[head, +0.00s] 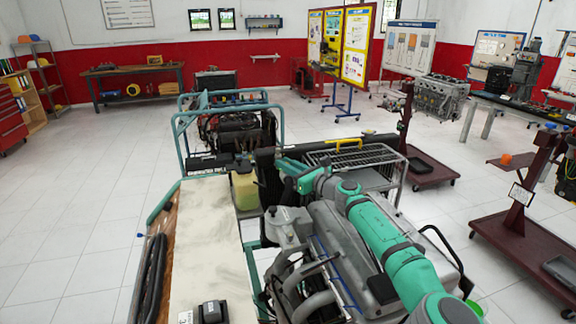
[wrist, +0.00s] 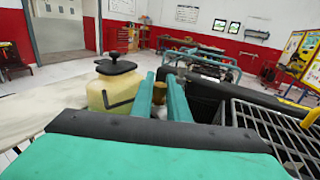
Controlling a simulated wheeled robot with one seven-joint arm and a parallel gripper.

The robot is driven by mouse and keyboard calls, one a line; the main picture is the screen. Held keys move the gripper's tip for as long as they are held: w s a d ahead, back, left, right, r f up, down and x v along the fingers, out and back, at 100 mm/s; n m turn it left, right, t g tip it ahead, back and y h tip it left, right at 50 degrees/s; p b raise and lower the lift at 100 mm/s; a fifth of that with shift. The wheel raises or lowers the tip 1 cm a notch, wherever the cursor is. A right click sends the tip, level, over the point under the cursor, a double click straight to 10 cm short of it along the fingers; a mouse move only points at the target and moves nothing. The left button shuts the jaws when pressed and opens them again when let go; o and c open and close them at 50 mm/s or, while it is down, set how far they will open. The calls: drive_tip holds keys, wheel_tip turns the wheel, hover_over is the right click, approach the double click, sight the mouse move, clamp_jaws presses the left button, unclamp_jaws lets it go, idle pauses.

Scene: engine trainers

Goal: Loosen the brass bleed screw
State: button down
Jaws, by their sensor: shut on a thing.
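The brass bleed screw (wrist: 159,93) shows in the wrist view as a small brass-coloured top between the two teal fingers of my gripper (wrist: 160,98). The gripper is shut on it, and the fingers hide its sides. A pale part shows just below the brass. In the head view my gripper (head: 280,163) reaches over the engine trainer to the right of the yellowish tank; the screw cannot be made out there.
The yellowish tank (wrist: 113,90) with a black cap stands close left of my fingers. A wire rack (wrist: 270,135) lies close on the right. The grey engine (head: 335,245) is beneath my arm. Open tiled floor (head: 80,220) lies to the left.

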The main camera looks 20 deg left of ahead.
drive_tip(key=shift+a+n+g, duration=0.15)
drive_tip(key=shift+n+g, duration=0.15)
drive_tip(key=shift+g, duration=0.1)
drive_tip(key=shift+g+y, duration=0.3)
drive_tip(key=shift+y, duration=0.1)
drive_tip(key=shift+d, duration=0.2)
drive_tip(key=c, duration=1.7)
unclamp_jaws()
drive_tip(key=v, duration=1)
drive_tip(key=shift+d, duration=0.3)
drive_tip(key=shift+s, duration=0.15)
